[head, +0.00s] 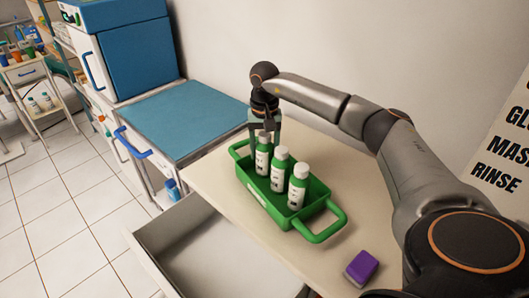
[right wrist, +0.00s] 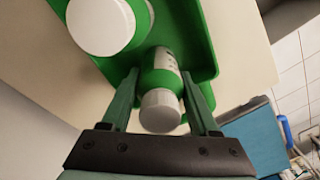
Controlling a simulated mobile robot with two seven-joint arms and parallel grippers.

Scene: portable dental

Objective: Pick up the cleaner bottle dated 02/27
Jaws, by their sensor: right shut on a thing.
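Three green-and-white bottles with white caps stand upright in a green tray (head: 322,209) on the table. The one at the tray's far end (head: 262,159) is between the fingers of my right gripper (head: 264,128), which is shut on it from above. In the right wrist view that bottle (right wrist: 161,82) sits between the two fingers, its cap toward the palm. The middle bottle (head: 280,169) and the near bottle (head: 299,187) stand beside it in a row. The dates on the labels are too small to read. My left gripper is out of view.
A purple block (head: 361,267) lies near the table's front right. An open drawer (head: 165,228) juts out at the table's left. A blue-topped cabinet (head: 185,118) stands behind left, and a wall runs along the back. Tabletop between tray and block is clear.

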